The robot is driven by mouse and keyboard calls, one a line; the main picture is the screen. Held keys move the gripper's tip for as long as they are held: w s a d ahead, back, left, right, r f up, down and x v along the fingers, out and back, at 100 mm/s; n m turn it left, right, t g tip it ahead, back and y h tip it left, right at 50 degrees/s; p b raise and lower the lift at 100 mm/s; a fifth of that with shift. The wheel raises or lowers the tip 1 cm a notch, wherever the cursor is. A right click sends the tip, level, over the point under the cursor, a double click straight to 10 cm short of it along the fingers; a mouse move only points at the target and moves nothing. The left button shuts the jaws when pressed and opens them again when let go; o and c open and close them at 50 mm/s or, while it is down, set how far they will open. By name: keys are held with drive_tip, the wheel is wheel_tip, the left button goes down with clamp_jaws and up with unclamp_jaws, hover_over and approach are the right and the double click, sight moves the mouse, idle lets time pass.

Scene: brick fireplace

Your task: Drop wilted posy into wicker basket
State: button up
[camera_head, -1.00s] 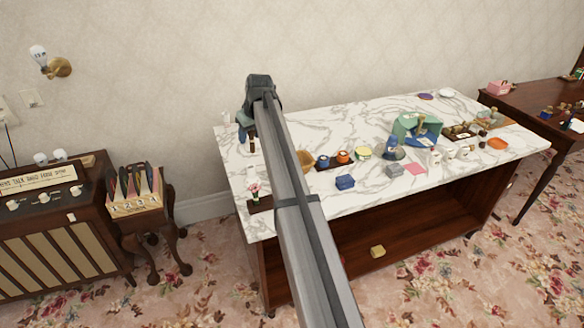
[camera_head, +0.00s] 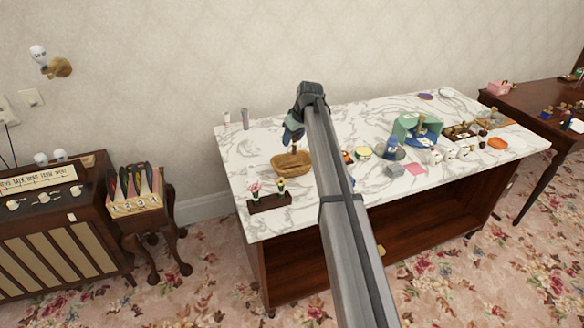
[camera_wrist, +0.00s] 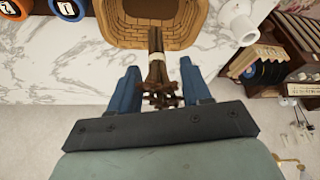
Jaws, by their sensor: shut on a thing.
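The wicker basket (camera_head: 279,167) is a tan woven bowl on the left part of the marble-topped table; its inside and rim show at the top of the wrist view (camera_wrist: 178,40). My gripper (camera_head: 292,137) is just above the basket's far side. In the wrist view my gripper's blue fingers (camera_wrist: 160,86) flank the wilted posy (camera_wrist: 156,70), a brown dried bunch with a pale band. The posy points toward the basket and overlaps its near wall in that view. In the head view the posy is small and dark below the fingers.
A dark stand with little flowers (camera_head: 268,203) sits in front of the basket. Orange and blue round containers (camera_wrist: 68,9) are beside it. A white cylinder (camera_wrist: 238,20) is on its other side. My arm hides part of the table.

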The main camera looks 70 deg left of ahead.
sight(293, 150)
drive_tip(key=shift+f, duration=2.85)
drive_tip(key=o, duration=1.1)
drive_tip(key=v, duration=1.3)
drive_tip(key=shift+d+r, duration=0.25)
drive_tip(key=shift+r, duration=0.1)
drive_tip(key=shift+w, duration=0.1)
